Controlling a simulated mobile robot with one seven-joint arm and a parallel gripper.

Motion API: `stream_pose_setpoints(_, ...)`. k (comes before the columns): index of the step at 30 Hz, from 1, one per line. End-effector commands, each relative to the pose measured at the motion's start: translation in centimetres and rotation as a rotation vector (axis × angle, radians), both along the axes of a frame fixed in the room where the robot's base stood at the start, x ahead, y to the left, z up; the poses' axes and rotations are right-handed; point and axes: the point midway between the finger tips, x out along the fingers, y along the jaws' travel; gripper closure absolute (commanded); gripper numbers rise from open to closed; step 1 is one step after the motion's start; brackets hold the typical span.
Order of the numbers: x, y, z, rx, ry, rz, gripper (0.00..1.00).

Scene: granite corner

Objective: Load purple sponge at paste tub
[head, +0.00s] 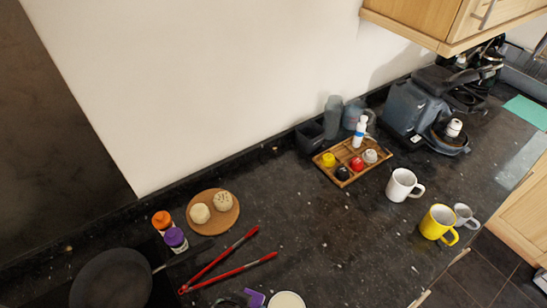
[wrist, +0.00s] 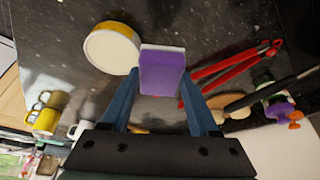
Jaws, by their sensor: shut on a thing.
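The purple sponge (wrist: 162,72), with a pale layer along its top edge, is between the blue fingers of my gripper (wrist: 160,88) in the wrist view. My gripper is shut on it. In the head view the sponge (head: 253,298) shows as a small purple patch at the bottom edge, where my gripper is mostly cut off. The paste tub (wrist: 112,48), round with a white top and yellow side, is just left of the sponge in the wrist view. In the head view the tub (head: 287,301) is right of the sponge, partly cut off. I cannot tell whether they touch.
Red tongs (head: 219,265) lie left of the sponge in the head view. A frying pan (head: 110,281), two capped bottles (head: 174,240) and a round board with buns (head: 214,226) are further left. Mugs (head: 403,186) and a wooden tray (head: 375,172) stand right. The granite between is clear.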

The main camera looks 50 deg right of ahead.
Motion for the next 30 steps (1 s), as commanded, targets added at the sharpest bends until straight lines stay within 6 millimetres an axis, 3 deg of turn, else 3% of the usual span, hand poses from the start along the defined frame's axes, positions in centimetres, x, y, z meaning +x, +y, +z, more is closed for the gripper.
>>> stream_pose_setpoints(1,-0.9,-1.3,1.5,-0.001,0.001,-0.129,0.84)
stream_pose_setpoints(6,-3.9,-4.2,2.5,0.0,-0.001,-0.502,0.84)
stream_pose_setpoints(10,-5.4,-5.3,2.9,0.001,-0.003,-0.669,0.84)
stream_pose_setpoints(20,-5.9,-5.6,1.3,0.002,-0.004,-0.731,0.84)
stream_pose_setpoints(30,-5.9,-5.6,-2.3,0.002,-0.005,-0.727,0.84)
